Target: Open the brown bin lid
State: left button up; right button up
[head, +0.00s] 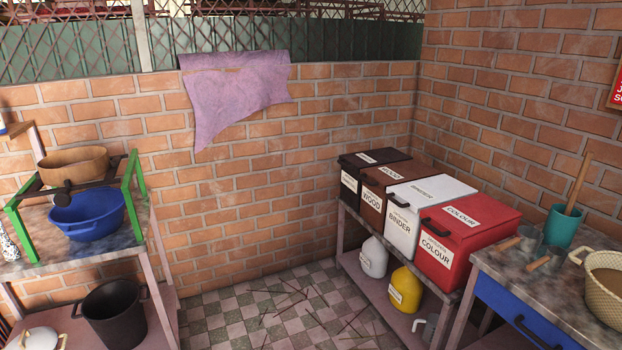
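The brown bin (374,201) stands on a shelf rack in the back right corner, between a black bin and a white bin. Its label reads WOOD. Its brown lid (395,175) is shut, with a white label on top and a dark handle at the front edge. Neither of my grippers shows in the head view.
The black bin (349,184), white bin (402,222) and red bin (445,259) share the rack (415,278), all with lids shut. Jugs stand below. A table (560,292) is at right. The tiled floor (275,318) is open, with scattered sticks.

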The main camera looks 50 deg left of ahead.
aim_at(385, 176)
jog(key=u, duration=1.25)
